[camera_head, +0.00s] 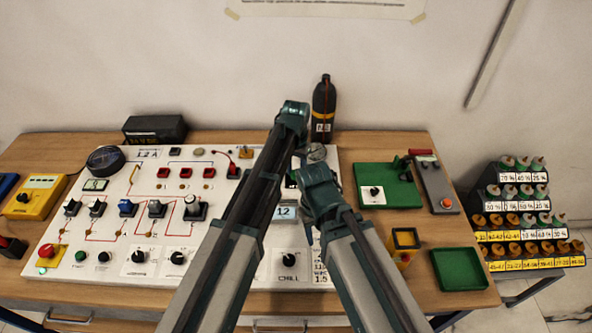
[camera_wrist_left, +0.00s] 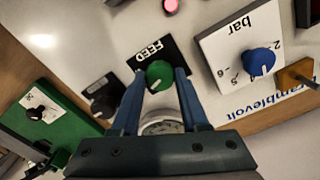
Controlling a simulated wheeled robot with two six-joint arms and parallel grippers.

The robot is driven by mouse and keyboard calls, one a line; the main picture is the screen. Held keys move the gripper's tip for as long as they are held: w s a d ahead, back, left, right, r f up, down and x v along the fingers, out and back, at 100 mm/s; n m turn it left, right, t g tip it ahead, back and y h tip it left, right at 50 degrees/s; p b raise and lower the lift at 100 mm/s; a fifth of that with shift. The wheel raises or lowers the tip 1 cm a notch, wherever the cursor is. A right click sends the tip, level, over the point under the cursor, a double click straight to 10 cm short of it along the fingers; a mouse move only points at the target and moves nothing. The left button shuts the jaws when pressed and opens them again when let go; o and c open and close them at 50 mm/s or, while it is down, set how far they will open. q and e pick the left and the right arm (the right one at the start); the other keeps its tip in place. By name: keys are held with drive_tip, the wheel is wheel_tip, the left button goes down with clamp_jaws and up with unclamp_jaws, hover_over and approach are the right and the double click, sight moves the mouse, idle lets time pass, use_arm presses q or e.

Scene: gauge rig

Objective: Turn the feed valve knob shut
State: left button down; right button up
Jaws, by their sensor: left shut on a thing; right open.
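The feed valve knob (camera_wrist_left: 160,74) is a green round knob with a pale pointer line. It sits on a black plate (camera_wrist_left: 148,52) lettered FEED on the white panel. In the left wrist view my left gripper (camera_wrist_left: 158,84) has its two blue fingers on either side of it, shut on it. In the head view my left gripper (camera_head: 293,112) is the higher one, over the panel's right part, and the arms hide the knob. My right gripper (camera_head: 318,178) is lower, in front of it; its fingers are hidden there.
Beside the knob are a black knob (camera_wrist_left: 103,98) and a blue knob (camera_wrist_left: 260,62) on a plate marked bar. A round gauge (camera_head: 317,152) stands close by. A dark bottle (camera_head: 323,112) stands behind. A green board (camera_head: 385,192) lies to the right.

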sight(296, 173)
use_arm(q)
drive_tip(key=shift+m, duration=1.9)
drive_tip(key=shift+c, duration=2)
unclamp_jaws()
wheel_tip(296, 173, up, 14)
drive_tip(key=p, duration=1.3)
drive_tip(key=shift+p, duration=0.4)
use_arm(e)
wheel_tip(296, 173, up, 14)
use_arm(q)
drive_tip(key=shift+f, duration=0.15)
use_arm(e)
drive_tip(key=shift+f, duration=0.1)
